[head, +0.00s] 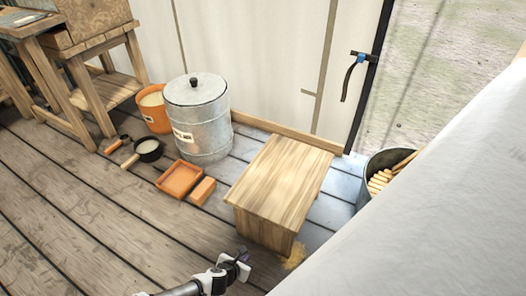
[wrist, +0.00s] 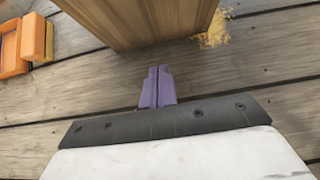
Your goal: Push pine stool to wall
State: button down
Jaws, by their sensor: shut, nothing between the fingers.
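The pine stool (head: 283,178) is a box-shaped light wood stool, standing upright on the plank floor near the tent wall (head: 265,60). A short strip of floor and a wooden rail at the wall's foot lie behind it. In the wrist view the stool's near side (wrist: 135,22) fills the top middle. My gripper (head: 240,262) is low in front of the stool's near end, with its purple fingers shut and empty. In the wrist view the fingers (wrist: 158,85) point at the stool's lower edge. A narrow gap seems to show between them; contact is hard to tell.
Left of the stool are an orange tray (head: 180,179), an orange block (head: 202,191), a metal bin (head: 199,125) and an orange bucket (head: 153,108). A metal bucket of wood sticks (head: 377,182) stands right. Yellow shavings (head: 295,256) lie by its near corner. A white surface (head: 440,210) covers the lower right.

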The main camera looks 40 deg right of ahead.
jog(key=b+x, duration=0.1)
jog(key=x, duration=0.3)
jog(key=b+x, duration=0.2)
jog(key=x, duration=0.2)
jog(key=d+r+b+x, duration=0.1)
jog(key=b+x, duration=0.1)
jog(key=x, duration=0.3)
jog(key=shift+w, duration=0.15)
jog(key=shift+w+d, duration=0.25)
jog(key=shift+d, duration=0.4)
jog(key=shift+w+r, duration=0.1)
